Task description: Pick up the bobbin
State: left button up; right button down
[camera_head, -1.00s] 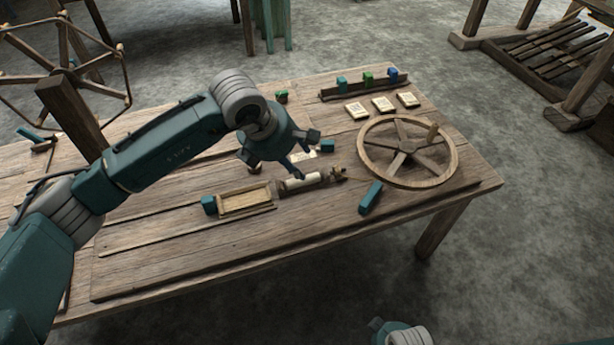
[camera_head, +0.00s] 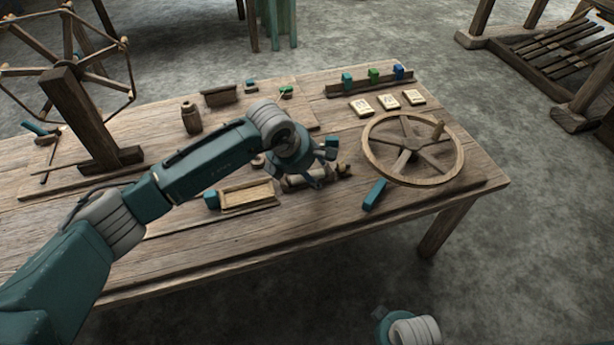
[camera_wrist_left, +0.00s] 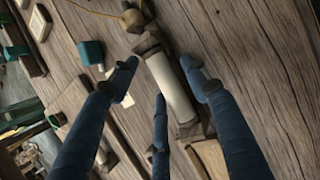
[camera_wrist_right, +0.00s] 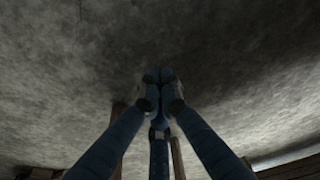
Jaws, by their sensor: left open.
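The bobbin is a pale cream cylinder (camera_wrist_left: 172,88) with dark ends, lying on its side at the table's front in the left wrist view. In the head view it (camera_head: 297,182) is partly hidden by my left gripper. My left gripper (camera_head: 315,168) is open and empty, just above the bobbin. In the left wrist view its fingers (camera_wrist_left: 162,85) are spread, with the bobbin showing between the right finger and the other two. Whether any finger touches it I cannot tell. My right gripper (camera_wrist_right: 158,92) has its fingertips together, empty, over the bare floor.
A wooden spoked wheel (camera_head: 457,165) stands right of the bobbin, with a teal block (camera_head: 375,194) between them. A shallow wooden tray (camera_head: 276,204) with a teal end lies left of it. A rack (camera_head: 340,91) of coloured spools and pale cards (camera_head: 388,102) are behind. The table's front edge is clear.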

pick_arm(q)
jog(key=c, duration=0.8)
jog(key=shift+c, duration=0.3)
